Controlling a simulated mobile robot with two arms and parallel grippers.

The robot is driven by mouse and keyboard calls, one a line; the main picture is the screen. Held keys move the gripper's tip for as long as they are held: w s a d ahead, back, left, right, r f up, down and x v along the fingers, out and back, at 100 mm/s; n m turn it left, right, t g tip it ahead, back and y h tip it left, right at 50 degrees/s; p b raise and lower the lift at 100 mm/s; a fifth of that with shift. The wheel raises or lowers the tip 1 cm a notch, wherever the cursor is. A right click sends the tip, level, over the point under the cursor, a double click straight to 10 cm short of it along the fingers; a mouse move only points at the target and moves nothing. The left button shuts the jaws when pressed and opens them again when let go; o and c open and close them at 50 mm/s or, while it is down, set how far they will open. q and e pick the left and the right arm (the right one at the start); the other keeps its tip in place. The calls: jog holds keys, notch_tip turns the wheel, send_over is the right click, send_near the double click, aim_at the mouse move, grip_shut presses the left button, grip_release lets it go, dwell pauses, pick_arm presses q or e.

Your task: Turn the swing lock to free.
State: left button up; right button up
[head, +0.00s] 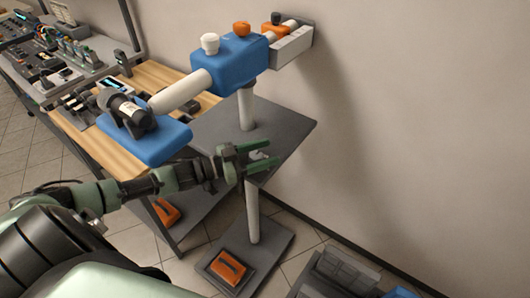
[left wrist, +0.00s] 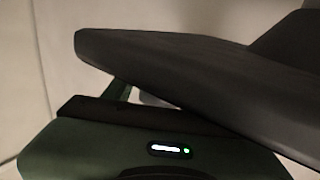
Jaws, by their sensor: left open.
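A blue clamp head (head: 232,62) sits on a pale post and carries a white knob (head: 209,43) and an orange knob (head: 242,29). Another orange part (head: 275,28) with a dark top sits near the wall. No label shows, so I cannot tell which part is the swing lock. My left gripper (head: 272,154) is open, below the clamp head at the grey shelf's front edge. A small pale piece (head: 258,155) shows between its fingers; I cannot tell if they touch it. My right gripper is out of view.
The grey shelf (head: 295,122) fills much of the left wrist view as a dark slab (left wrist: 190,70), very close to the gripper. A wooden bench (head: 100,147) with a blue base stands left. An orange-topped pedal (head: 228,267) lies below. Bare wall is at right.

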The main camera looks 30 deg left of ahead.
pick_arm(q)
jog(key=v, duration=0.7)
jog(key=shift+s+a+b, duration=0.25)
jog(key=shift+s+b, duration=0.05)
dwell(0.3)
